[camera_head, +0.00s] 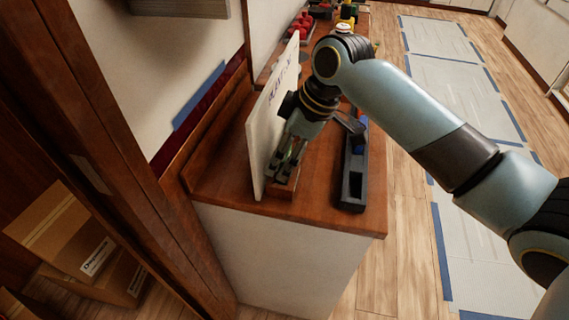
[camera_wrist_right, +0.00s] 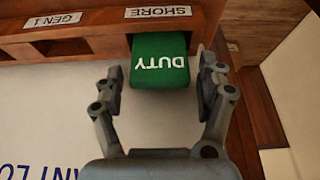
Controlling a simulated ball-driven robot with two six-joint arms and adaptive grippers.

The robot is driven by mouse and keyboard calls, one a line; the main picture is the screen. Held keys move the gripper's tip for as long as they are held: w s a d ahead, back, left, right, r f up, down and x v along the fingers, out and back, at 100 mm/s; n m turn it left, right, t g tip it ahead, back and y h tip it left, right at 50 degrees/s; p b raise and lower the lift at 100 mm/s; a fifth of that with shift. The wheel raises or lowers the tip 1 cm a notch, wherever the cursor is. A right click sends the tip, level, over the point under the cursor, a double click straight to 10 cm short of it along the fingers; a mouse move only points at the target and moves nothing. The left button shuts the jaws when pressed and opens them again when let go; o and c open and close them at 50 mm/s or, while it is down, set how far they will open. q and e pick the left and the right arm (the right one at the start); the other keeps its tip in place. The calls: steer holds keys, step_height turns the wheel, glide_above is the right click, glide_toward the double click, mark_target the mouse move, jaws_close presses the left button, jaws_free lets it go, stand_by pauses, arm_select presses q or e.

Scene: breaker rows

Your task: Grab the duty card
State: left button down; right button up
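The duty card (camera_wrist_right: 160,62) is green with white "DUTY" lettering, upside down in the right wrist view. It sticks out of a wooden rack (camera_wrist_right: 87,38) at the slot labelled "SHORE". My right gripper (camera_wrist_right: 161,78) is open, one finger on each side of the card, with small gaps visible between fingers and card. In the head view the right gripper (camera_head: 286,168) points down beside the white board, low over the rack. A little green shows between its fingers there; the card is mostly hidden. My left gripper is not in view.
The upright white board (camera_head: 262,140) stands close left of the gripper. A long black tray (camera_head: 351,190) lies to its right on the wooden counter (camera_head: 225,185). Red and yellow items (camera_head: 302,25) sit at the counter's far end. A "GEN 1" label (camera_wrist_right: 52,20) is beside "SHORE".

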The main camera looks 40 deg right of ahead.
steer(key=c, duration=1)
